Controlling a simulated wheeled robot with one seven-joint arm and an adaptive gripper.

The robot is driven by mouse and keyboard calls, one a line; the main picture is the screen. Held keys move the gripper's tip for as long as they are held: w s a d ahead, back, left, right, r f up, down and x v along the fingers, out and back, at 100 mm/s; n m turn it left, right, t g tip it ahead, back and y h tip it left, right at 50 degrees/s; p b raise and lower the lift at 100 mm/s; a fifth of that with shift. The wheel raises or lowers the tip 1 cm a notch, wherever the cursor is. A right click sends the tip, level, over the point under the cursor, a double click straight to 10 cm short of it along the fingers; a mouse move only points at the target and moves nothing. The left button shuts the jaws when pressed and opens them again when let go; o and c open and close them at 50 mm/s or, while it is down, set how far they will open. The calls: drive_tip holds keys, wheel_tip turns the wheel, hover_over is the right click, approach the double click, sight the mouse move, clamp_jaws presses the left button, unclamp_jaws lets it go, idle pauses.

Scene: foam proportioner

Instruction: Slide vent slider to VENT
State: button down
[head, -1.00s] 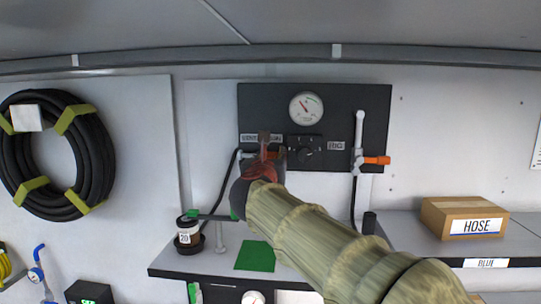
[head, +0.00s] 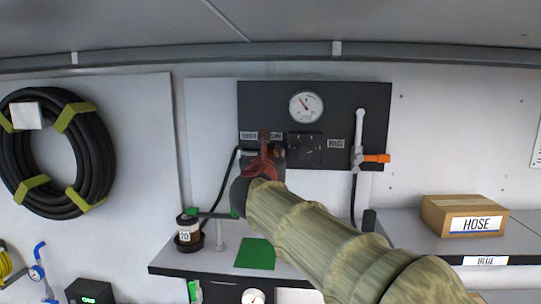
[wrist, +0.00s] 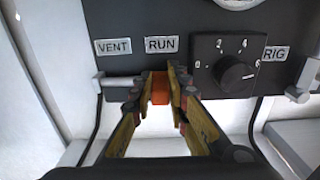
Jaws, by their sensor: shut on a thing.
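The vent slider is an orange block (wrist: 160,90) on a horizontal grey rail, under the RUN label (wrist: 161,44) in the wrist view. The VENT label (wrist: 114,46) is to its left, above the rail's left end (wrist: 103,83). My gripper (wrist: 160,80) is shut on the orange slider, one finger on each side. In the head view my gripper (head: 264,150) is at the lower left of the black panel (head: 350,100) and hides the slider there.
A dial knob (wrist: 236,70) sits close to the right of my gripper. The RIG valve has an orange handle (head: 376,158) at the panel's right. A gauge (head: 306,107) is above. A shelf below holds a dark jar (head: 188,230) and a green mat (head: 256,254).

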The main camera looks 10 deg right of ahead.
sight(253, 149)
idle(0.4)
drive_tip(key=a, duration=0.1)
drive_tip(key=w+a, duration=0.1)
drive_tip(key=a, duration=0.3)
drive_tip(key=shift+w+a, duration=0.15)
drive_tip(key=shift+w, duration=0.15)
drive_tip(key=shift+d, duration=0.2)
drive_tip(key=c, duration=1.8)
unclamp_jaws()
drive_tip(key=shift+a, duration=0.3)
drive_tip(key=shift+o, duration=0.4)
drive_tip(key=shift+d, duration=0.15)
drive_tip(key=v, duration=1.2)
